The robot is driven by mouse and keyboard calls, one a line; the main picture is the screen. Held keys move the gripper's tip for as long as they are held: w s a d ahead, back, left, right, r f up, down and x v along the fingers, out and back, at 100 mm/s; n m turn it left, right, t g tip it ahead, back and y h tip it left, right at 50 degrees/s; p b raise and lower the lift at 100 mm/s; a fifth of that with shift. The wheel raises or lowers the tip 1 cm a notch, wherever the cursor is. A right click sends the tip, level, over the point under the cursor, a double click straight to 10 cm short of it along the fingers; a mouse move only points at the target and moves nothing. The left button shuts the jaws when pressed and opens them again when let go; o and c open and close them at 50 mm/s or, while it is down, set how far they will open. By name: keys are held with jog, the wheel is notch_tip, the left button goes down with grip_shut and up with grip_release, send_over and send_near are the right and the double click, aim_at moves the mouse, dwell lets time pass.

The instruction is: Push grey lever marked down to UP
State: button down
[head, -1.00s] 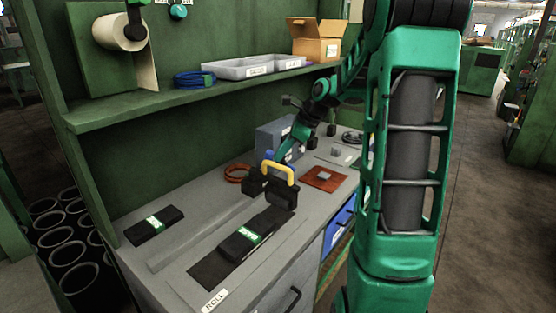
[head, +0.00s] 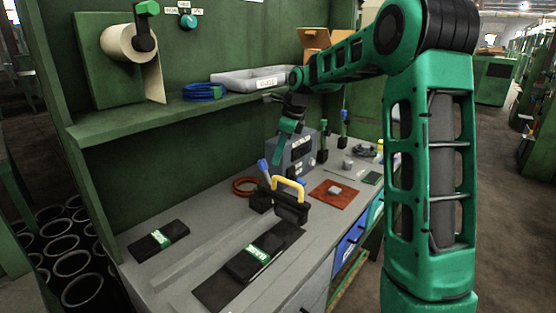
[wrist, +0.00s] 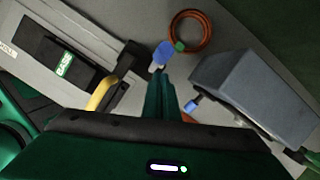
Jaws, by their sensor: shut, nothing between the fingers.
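I cannot make out for sure a grey lever or its marking in either view. A grey box (head: 299,158) with a pale label stands at the back of the bench. It also shows in the wrist view (wrist: 250,95), with a small blue-tipped stub (wrist: 193,104) on its near side. My gripper (head: 279,157) hangs in front and to the left of the box. In the wrist view my gripper (wrist: 160,80) has its teal fingers together and empty, pointing toward a blue-topped piece (wrist: 163,54). Whether they touch it I cannot tell.
A black tool with a yellow handle (head: 288,188) stands close by the gripper. An orange coil (head: 245,186), a red mat (head: 334,194) and black sleeves (head: 158,239) lie on the bench. A shelf (head: 190,112) overhangs the back.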

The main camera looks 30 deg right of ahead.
dwell(0.5)
jog(key=w+v, duration=0.2)
jog(key=v, duration=0.9)
jog(key=shift+w+d+r, duration=0.3)
jog(key=shift+w, duration=0.1)
jog(key=s+f+n, duration=0.5)
jog(key=s+n, duration=0.1)
jog(key=s, duration=0.9)
jog(key=s+d+f+n+g+h, duration=0.1)
jog(key=s+f+n, duration=0.4)
jog(key=s, duration=1)
jog(key=s+f+n+g+h, duration=0.1)
jog(key=s+f+n, duration=0.5)
jog(key=s, duration=0.8)
jog(key=shift+s+d+n, duration=0.35)
jog(key=shift+s+n, duration=0.05)
jog(key=shift+n, duration=0.6)
